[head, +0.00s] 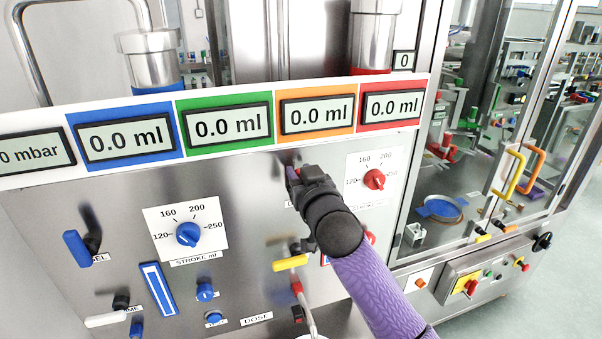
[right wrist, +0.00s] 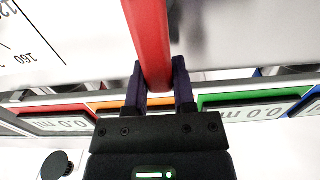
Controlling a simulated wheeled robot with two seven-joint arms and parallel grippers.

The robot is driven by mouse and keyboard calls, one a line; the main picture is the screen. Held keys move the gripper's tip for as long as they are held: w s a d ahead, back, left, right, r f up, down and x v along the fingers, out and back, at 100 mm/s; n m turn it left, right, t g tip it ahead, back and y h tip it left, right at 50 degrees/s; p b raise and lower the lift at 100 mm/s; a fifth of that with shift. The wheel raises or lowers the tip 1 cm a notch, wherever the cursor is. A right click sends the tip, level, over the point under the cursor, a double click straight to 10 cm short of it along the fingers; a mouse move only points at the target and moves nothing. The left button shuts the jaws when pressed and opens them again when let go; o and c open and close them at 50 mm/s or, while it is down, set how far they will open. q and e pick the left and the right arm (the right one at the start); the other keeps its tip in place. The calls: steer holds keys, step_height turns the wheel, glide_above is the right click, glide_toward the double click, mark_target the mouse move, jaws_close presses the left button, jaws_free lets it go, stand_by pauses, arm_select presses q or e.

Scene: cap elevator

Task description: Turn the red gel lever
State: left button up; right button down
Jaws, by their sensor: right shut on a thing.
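The red gel lever (right wrist: 149,38) is a long red bar in the right wrist view. It passes between the two dark fingers of my right gripper (right wrist: 159,88), which is shut on it. In the head view my right gripper (head: 297,177) is up against the steel panel, below the orange and red displays. It hides most of the lever and its label there. My left gripper is not in view.
A red stroke dial (head: 374,180) sits just right of my right gripper. A yellow lever (head: 291,262) is below it. A blue lever (head: 76,247) and blue dial (head: 187,234) are at left. A display strip (head: 232,123) runs above; all ml readouts show 0.0.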

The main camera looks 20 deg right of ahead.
mark_target(268, 193)
steer(key=shift+a, duration=0.1)
steer(key=shift+a+n+p, duration=0.4)
steer(key=shift+n, duration=0.6)
steer(key=shift+a+n, duration=0.4)
steer(key=shift+n, duration=0.5)
steer(key=n, duration=0.1)
steer(key=a+f+n+p, duration=0.1)
steer(key=n, duration=0.1)
steer(key=shift+a+n, duration=0.3)
steer(key=n, duration=0.1)
steer(key=a+f+n, duration=0.1)
steer(key=shift+s+n, duration=0.1)
steer(key=shift+n, duration=0.3)
steer(key=n, duration=0.1)
steer(key=f+n, duration=0.1)
steer(key=shift+a+f+n, duration=0.1)
steer(key=shift+a+n, duration=0.2)
steer(key=shift+a, duration=0.05)
steer(key=shift+a+f+n+b, duration=0.2)
steer(key=shift+f+n, duration=0.4)
steer(key=shift+n, duration=0.65)
steer(key=shift+a+f+n+b, duration=0.15)
steer(key=shift+f+n, duration=0.45)
steer(key=shift+n, duration=0.65)
steer(key=shift+d+f, duration=0.1)
